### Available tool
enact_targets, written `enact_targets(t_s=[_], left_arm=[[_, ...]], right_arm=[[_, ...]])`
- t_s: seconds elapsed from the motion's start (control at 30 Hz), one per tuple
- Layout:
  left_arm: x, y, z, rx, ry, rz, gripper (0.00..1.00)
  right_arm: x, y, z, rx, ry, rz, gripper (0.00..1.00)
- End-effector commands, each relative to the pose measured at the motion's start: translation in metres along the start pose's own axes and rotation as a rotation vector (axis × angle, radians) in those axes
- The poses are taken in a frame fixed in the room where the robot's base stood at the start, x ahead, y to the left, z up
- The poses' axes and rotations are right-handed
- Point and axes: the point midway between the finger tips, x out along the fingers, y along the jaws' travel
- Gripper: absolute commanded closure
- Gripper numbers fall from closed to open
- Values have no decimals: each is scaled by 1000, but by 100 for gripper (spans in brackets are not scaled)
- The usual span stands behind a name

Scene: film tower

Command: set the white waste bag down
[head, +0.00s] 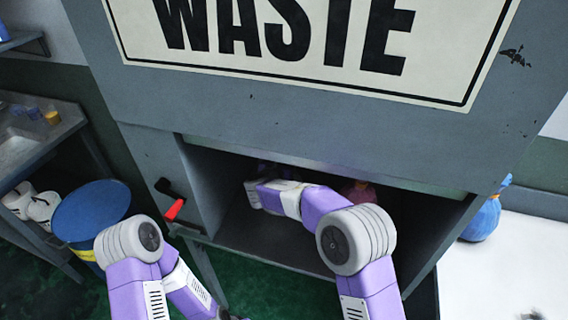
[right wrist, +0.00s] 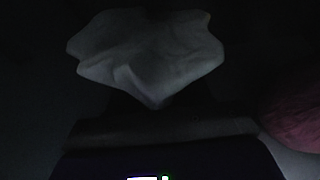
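The white waste bag (right wrist: 150,55) shows pale and crumpled in the dark right wrist view, just beyond my right gripper (right wrist: 160,125). Its lower end narrows toward the gripper. It is too dark to tell whether the fingers are closed on it or whether it rests on the floor. In the head view my right arm reaches into the open compartment (head: 260,232) under the WASTE sign; the gripper and the white bag are hidden there. My left arm hangs at the lower left, its gripper out of view.
A pink-red bag (head: 359,192) lies inside the compartment, right of my forearm, and also shows in the wrist view (right wrist: 297,115). A red-handled lever (head: 174,209) is left of the opening. A blue bag (head: 483,219) stands outside at right. A blue-lidded bin (head: 92,210) stands left.

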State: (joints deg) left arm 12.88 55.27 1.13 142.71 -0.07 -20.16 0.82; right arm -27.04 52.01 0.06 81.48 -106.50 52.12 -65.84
Motion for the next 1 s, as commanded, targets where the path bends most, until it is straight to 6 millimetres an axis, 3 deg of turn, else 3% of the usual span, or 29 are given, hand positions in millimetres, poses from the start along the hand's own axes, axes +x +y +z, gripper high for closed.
enact_targets(t_s=[0.1, 0.47, 1.0], left_arm=[[0, 0, 0, 0, 0, 0, 100], [-4, 1, 0, 0, 0, 0, 100], [-7, 3, 0, 0, 0, 0, 100]], right_arm=[[0, 0, 0, 0, 0, 0, 35], [-3, 0, 5, 1, 0, 0, 35], [-106, 1, 4, 0, -1, 2, 35]])
